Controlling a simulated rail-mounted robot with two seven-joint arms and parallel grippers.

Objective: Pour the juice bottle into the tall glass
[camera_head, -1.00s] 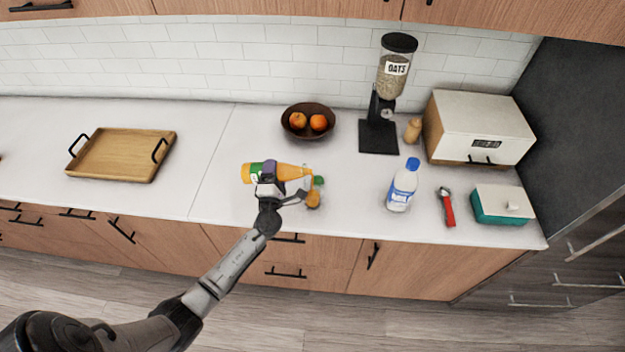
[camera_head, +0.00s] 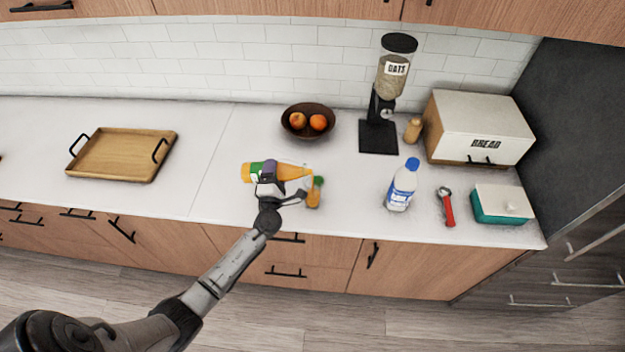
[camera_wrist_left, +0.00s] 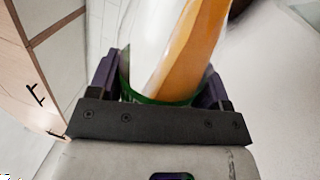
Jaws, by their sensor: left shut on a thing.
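My left gripper (camera_head: 268,187) is shut on the juice bottle (camera_head: 290,172), an orange bottle with a green label. The bottle lies nearly level above the counter, its neck pointing right. In the left wrist view the bottle (camera_wrist_left: 190,50) sits between the purple finger pads, with a clear part beside the orange juice. The tall glass (camera_head: 313,195) stands under and just right of the bottle's mouth, with orange in it. A small green patch shows at its upper part; I cannot tell what it is. My right gripper is not in view.
A fruit bowl (camera_head: 308,135) and an oats dispenser (camera_head: 379,136) stand behind. A white bottle with a blue cap (camera_head: 402,186), a red-handled tool (camera_head: 447,208) and a teal box (camera_head: 500,210) are to the right. A wooden tray (camera_head: 120,155) lies far left, with clear counter between.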

